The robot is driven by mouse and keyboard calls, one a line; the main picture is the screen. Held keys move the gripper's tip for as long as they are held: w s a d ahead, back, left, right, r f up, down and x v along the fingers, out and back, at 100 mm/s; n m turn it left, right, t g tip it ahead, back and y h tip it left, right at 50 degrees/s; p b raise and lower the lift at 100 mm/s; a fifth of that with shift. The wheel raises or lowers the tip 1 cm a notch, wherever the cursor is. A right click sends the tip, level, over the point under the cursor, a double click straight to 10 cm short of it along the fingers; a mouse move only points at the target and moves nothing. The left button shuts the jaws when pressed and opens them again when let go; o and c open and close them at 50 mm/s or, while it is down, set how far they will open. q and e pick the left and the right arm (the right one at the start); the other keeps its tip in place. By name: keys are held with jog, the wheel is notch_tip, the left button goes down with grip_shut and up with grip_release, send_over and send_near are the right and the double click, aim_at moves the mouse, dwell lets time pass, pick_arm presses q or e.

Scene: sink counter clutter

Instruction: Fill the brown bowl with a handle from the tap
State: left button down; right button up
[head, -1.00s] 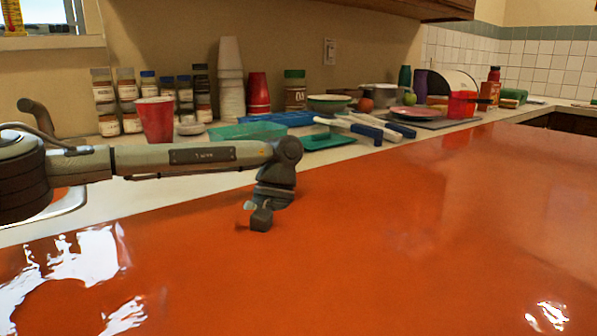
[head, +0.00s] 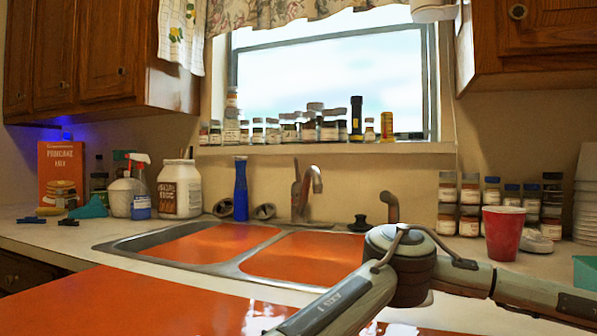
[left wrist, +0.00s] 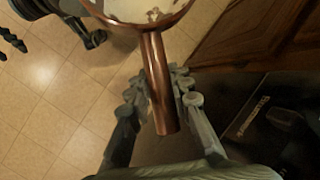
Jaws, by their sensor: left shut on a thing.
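The brown bowl with a handle (left wrist: 183,18) shows at the top of the left wrist view, partly cut off. Its inside looks pale with brown marks near the rim. My left gripper (left wrist: 160,90) is shut on the bowl's handle, which runs down between the fingers. Tiled floor shows below the bowl. In the head view the metal tap (head: 306,190) stands behind the double sink (head: 238,268); no water is seen running. The bowl and both grippers are outside the head view. One arm of mine crosses the lower right.
A blue bottle (head: 241,190) stands left of the tap. A white jar (head: 180,188), spray bottle (head: 141,190) and pancake box (head: 62,172) stand farther left. A red cup (head: 503,232) and small jars stand right. Wooden cabinet fronts (left wrist: 240,35) show in the left wrist view.

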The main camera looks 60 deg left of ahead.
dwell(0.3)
pick_arm(q)
notch_tip(320, 180, down, 5)
jog(key=shift+f, duration=0.1)
